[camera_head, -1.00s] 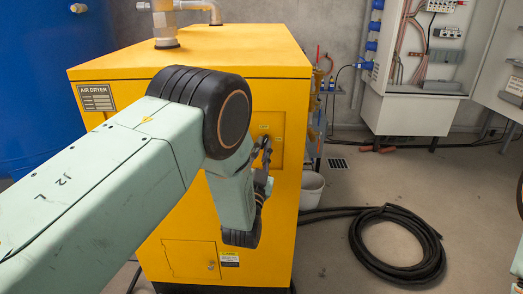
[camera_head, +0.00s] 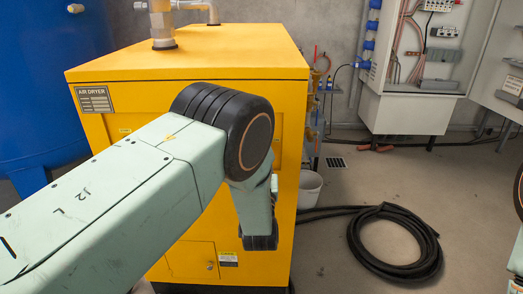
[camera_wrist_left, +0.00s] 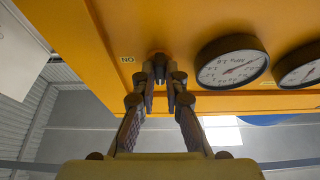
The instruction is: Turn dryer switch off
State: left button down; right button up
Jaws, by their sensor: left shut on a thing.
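The yellow air dryer (camera_head: 115,135) stands in the middle of the head view. In the left wrist view its panel (camera_wrist_left: 110,30) carries a small dark switch (camera_wrist_left: 159,58) beside a small label with letters (camera_wrist_left: 127,59). My left gripper (camera_wrist_left: 160,76) is shut on the switch, with a fingertip on each side of it. The exact angle of the switch is hard to tell. In the head view my left forearm and black joint cover the switch and my left fingers. My right gripper is not in view.
Two round gauges (camera_wrist_left: 232,62) (camera_wrist_left: 299,65) sit right of the switch in the wrist view. A blue tank (camera_head: 45,80) stands left of the dryer. A coiled black hose (camera_head: 395,242) lies on the floor at right. An open electrical cabinet (camera_head: 415,50) is behind.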

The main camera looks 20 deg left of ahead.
pick_arm(q)
jog(key=c, duration=1.4)
grip_release()
jog(key=v, duration=0.7)
jog(key=shift+s, duration=0.25)
jog(key=shift+d, duration=0.1)
